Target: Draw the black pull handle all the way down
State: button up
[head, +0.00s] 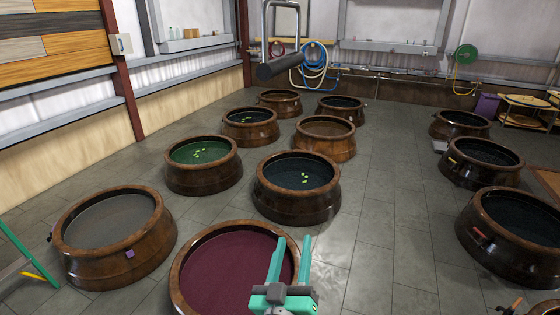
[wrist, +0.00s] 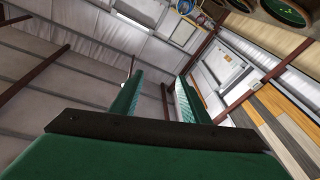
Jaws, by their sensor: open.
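The black pull handle (head: 279,67) is a dark horizontal bar hanging from a grey metal bracket at the top middle of the head view. My gripper (head: 293,243), with green fingers, is low in the head view, in front of the wine-red jar (head: 232,270). In the picture it is well below the handle and apart from it. In the wrist view the gripper (wrist: 159,85) is open, with nothing between its fingers. I cannot make out the handle in the wrist view, which looks up at the roof and walls.
Several large brown jars stand on the grey tiled floor, including one with dark liquid (head: 297,185) and one with green liquid (head: 203,163). Bare floor (head: 390,200) runs between the middle and right jars. A green frame (head: 25,250) stands at the left edge. Hoses (head: 314,65) hang at the back wall.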

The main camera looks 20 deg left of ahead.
jog(key=w+a+r+t, duration=0.1)
jog(key=a+r, duration=0.1)
jog(key=r, duration=0.7)
jog(key=w+a+r+t, duration=0.1)
jog(key=a+r, duration=0.2)
jog(key=r, duration=0.5)
jog(key=m+h, duration=0.2)
jog(key=m, duration=0.1)
send_near(279, 66)
jog(key=w+a+f, duration=0.1)
jog(key=w+f, duration=0.1)
jog(key=w, duration=0.2)
jog(key=shift+t, duration=0.4)
jog(key=x, duration=1)
jog(key=shift+w+r, duration=0.1)
jog(key=shift+r, duration=0.2)
jog(key=shift+a, duration=0.15)
grip_shut()
